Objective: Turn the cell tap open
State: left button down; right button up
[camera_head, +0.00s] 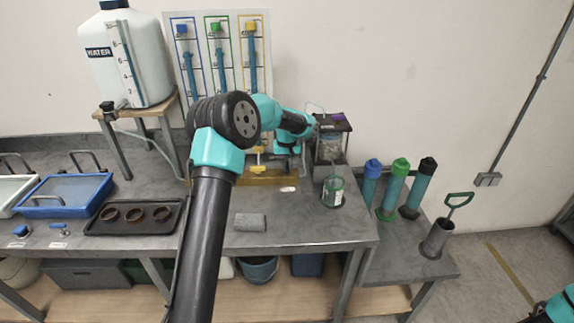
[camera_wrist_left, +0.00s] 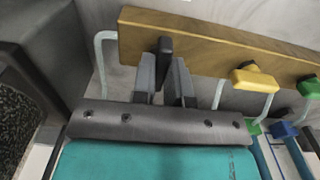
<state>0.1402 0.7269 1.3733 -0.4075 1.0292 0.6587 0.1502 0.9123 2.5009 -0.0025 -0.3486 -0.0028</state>
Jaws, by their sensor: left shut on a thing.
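A wooden board (camera_wrist_left: 215,40) carries a row of small taps with coloured handles and bent clear tubes. My left gripper (camera_wrist_left: 164,75) is at the board, its two grey fingers shut on a black tap handle (camera_wrist_left: 165,46). The fingers hide part of that handle, and how far it is turned is unclear. The yellow tap handle (camera_wrist_left: 255,80) is beside it, apart from the fingers. In the head view the board (camera_head: 262,179) is at the back of the bench, left of a black-framed cell (camera_head: 331,138); my left arm reaches over to it. My right gripper is out of view.
Green (camera_wrist_left: 311,87) and blue (camera_wrist_left: 283,129) handles are further along. A green-rimmed can (camera_head: 333,192) stands in front of the cell. A water tank (camera_head: 125,60) stands at the left on a stool.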

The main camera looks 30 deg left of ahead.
aim_at(287, 165)
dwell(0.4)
pick_arm(q)
jog(key=c, duration=1.1)
grip_release()
jog(key=shift+c, duration=0.2)
jog(key=shift+r, duration=0.1)
notch_tip(287, 165, up, 17)
jog(key=shift+r, duration=0.15)
